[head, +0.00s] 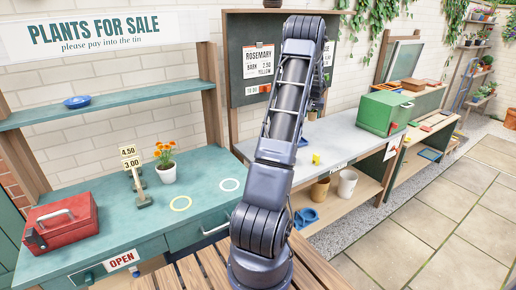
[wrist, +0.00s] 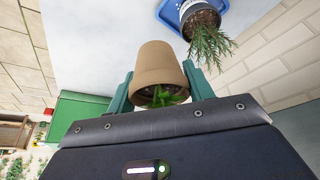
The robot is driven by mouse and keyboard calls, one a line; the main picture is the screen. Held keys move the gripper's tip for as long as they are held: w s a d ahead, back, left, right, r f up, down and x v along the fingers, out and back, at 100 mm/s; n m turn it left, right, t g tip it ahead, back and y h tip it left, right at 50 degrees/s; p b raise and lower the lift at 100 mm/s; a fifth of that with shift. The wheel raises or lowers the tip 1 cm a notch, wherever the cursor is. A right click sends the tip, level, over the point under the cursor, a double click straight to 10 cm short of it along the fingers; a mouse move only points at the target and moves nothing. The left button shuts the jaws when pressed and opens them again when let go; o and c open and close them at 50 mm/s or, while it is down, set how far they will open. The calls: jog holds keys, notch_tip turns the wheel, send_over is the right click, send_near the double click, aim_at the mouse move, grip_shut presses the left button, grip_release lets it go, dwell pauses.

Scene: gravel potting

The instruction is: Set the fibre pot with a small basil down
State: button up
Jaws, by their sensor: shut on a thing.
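In the wrist view my gripper (wrist: 158,76) has its two teal fingers on either side of a tan fibre pot (wrist: 160,62). It is shut on that pot. The small green basil (wrist: 168,97) shows at the pot's mouth, which faces the camera side. The pale grey bench top (wrist: 95,28) lies behind the pot; I cannot tell whether the pot touches it. In the head view my arm hides the gripper, and part of the grey bench (head: 345,128) is behind the arm.
A rosemary plant (wrist: 212,40) stands on a blue tray (wrist: 178,14) close to the held pot. A green box (head: 383,112) sits farther along the bench; a yellow item (head: 316,159) lies near its front. The teal counter (head: 150,217) holds a red toolbox (head: 62,222) and orange flowers (head: 166,170).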

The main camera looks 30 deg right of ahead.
jog(key=w+a+n+t+y, duration=0.15)
jog(key=w+a+n, duration=0.35)
jog(key=w+a, duration=0.6)
jog(key=r+n+y, duration=0.1)
jog(key=n+y, duration=0.2)
jog(key=n, duration=0.3)
send_over(253, 146)
jog(key=s, duration=0.2)
jog(key=f, duration=1.9)
jog(key=shift+w+d+f, duration=0.1)
jog(key=shift+w+f, duration=0.15)
jog(key=shift+f, duration=0.1)
jog(key=shift+f, duration=0.15)
jog(key=o, duration=0.9)
jog(key=shift+o, duration=0.4)
